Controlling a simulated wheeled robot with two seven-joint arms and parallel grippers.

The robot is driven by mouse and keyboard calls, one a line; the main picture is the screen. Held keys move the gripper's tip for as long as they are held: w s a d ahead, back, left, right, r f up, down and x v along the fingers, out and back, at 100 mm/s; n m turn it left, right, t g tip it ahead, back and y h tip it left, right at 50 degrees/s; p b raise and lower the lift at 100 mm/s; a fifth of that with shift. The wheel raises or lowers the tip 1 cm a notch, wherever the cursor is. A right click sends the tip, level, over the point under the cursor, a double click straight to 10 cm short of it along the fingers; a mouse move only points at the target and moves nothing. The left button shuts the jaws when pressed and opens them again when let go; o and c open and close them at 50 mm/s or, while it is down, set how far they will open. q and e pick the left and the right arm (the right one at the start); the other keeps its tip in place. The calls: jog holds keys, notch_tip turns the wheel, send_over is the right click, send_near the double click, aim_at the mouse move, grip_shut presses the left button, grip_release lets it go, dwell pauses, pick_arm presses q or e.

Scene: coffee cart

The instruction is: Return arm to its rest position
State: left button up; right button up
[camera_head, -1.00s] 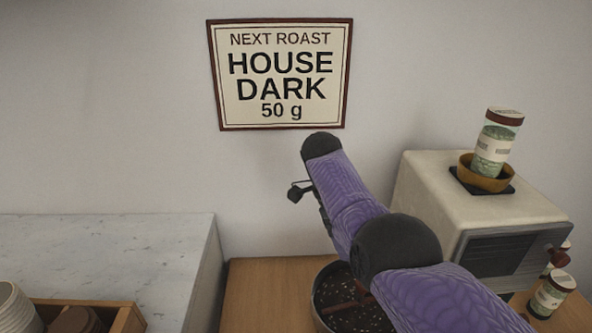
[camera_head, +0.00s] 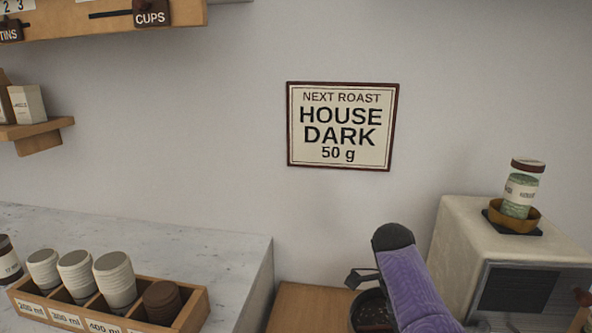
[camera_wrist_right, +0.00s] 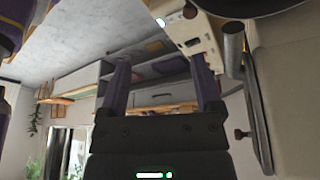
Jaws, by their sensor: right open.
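My right arm (camera_head: 412,285) is purple with dark joints and rises at the lower right of the head view, in front of the wooden counter. Its hand is mostly hidden behind the arm, with a small dark part showing to its left. In the right wrist view, my right gripper (camera_wrist_right: 162,78) has its two purple fingers wide apart with nothing between them. My left gripper is out of view.
A dark round pan (camera_head: 370,312) is close to my right arm. A cream machine (camera_head: 455,230) with a bowl (camera_head: 514,219) and jar (camera_head: 521,190) stands right. A cup crate (camera_head: 195,312) sits left on the marble counter (camera_head: 160,240).

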jog(key=s+d+f+n+t, duration=0.1)
jog(key=s+f+n+t, duration=0.2)
jog(key=s+f+n, duration=0.85)
jog(key=s+a+r+n+t+y, duration=0.1)
jog(key=s+a+n+y, duration=0.15)
jog(key=s+n, duration=0.55)
jog(key=s+a+n+t+y, duration=0.1)
jog(key=s+a+n+t, duration=0.15)
jog(key=s+n, duration=0.5)
notch_tip(320, 180, down, 17)
jog(key=s+g, duration=0.2)
jog(key=s, duration=0.1)
jog(key=s+d+f+g, duration=0.1)
jog(key=s+d+f, duration=0.1)
jog(key=s+f, duration=0.9)
jog(key=shift+s+d, duration=0.25)
jog(key=shift+s, duration=1)
